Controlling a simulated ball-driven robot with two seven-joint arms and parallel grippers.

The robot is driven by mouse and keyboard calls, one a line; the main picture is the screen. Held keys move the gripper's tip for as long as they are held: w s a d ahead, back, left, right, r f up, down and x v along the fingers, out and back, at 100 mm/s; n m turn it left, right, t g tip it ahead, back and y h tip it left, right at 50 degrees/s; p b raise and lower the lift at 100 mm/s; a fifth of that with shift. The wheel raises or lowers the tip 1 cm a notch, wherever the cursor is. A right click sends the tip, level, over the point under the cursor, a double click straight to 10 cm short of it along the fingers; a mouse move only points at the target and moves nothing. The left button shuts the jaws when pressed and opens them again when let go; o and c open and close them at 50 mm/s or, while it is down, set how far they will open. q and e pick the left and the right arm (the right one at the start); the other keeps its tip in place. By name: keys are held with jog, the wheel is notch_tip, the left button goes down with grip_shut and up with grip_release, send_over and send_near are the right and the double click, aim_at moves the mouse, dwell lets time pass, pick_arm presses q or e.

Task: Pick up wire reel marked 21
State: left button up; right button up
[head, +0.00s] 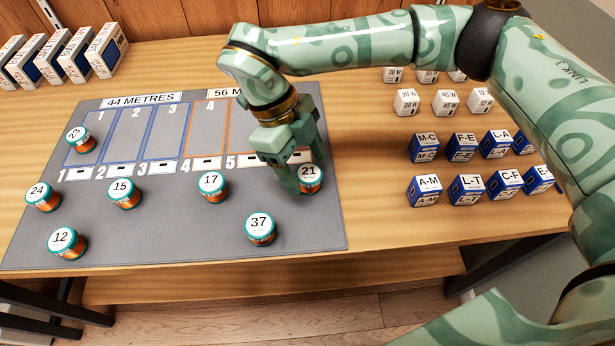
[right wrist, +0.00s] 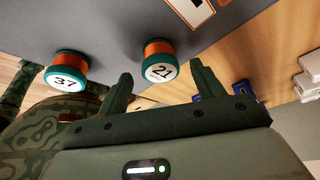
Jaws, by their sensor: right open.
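Wire reel 21 (head: 309,179) is a copper-coloured spool with teal rims and a white numbered top. It stands upright at the right side of the grey mat (head: 180,222). My right gripper (head: 303,172) is open at the reel and partly covers its left side in the head view. In the right wrist view, reel 21 (right wrist: 160,62) shows between and just beyond the two open fingers (right wrist: 162,84). I cannot tell whether either finger touches it. My left gripper is not in view.
Reel 37 (head: 261,229) stands nearby, front left of reel 21. Reels 17 (head: 213,186), 15 (head: 124,193), 24 (head: 43,196), 12 (head: 67,243) and 23 (head: 81,139) stand on the mat. Blue boxes (head: 424,191) and white boxes (head: 406,102) stand to the right.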

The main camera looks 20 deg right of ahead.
aim_at(308, 172)
jog(key=x, duration=0.3)
jog(key=shift+w+b, duration=0.1)
jog(key=shift+b, duration=0.25)
jog(key=c, duration=1.1)
jog(key=shift+o, duration=0.2)
jog(key=shift+r, duration=0.1)
